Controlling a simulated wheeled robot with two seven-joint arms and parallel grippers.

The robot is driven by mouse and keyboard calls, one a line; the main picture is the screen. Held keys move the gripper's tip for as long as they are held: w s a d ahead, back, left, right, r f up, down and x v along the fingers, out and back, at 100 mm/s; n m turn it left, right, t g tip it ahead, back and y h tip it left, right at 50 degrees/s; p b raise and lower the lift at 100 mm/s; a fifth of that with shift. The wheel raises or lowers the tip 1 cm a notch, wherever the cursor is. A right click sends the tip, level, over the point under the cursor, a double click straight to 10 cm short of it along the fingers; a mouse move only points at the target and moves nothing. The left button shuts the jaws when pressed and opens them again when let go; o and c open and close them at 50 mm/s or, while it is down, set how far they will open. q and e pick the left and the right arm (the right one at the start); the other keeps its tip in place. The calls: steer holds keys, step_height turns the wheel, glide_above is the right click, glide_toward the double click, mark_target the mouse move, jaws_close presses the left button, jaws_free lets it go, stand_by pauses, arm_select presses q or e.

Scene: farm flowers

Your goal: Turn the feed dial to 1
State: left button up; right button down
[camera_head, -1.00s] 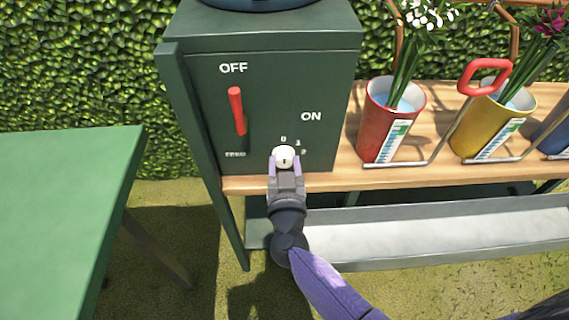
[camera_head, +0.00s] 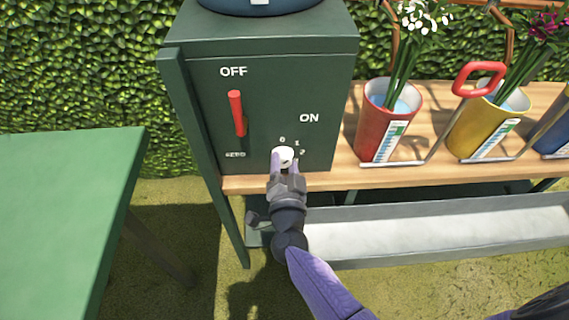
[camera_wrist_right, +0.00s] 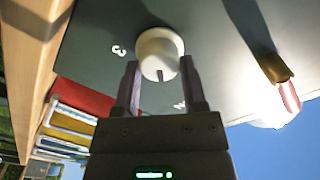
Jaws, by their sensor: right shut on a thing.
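The feed dial (camera_head: 283,155) is a small round white knob low on the front of the dark green box (camera_head: 270,105). Numbers 0, 1 and 2 show around it in the head view. My right gripper (camera_head: 285,165) comes in from below, its fingers shut on the dial. In the right wrist view the white dial (camera_wrist_right: 159,48) sits between the tips of my right gripper (camera_wrist_right: 160,75). A dark mark on its rim faces the gripper body. A 3 shows beside it; another number is partly hidden by a finger. The dial's exact setting is unclear. My left gripper is not in view.
Red (camera_head: 378,130) and yellow (camera_head: 480,125) flower pots stand on the wooden shelf (camera_head: 345,170) to the right. A green table (camera_head: 65,210) is at left.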

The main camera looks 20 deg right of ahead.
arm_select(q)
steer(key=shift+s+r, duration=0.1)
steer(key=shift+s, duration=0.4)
arm_select(e)
steer(key=shift+m, duration=0.5)
steer(key=shift+f, duration=0.1)
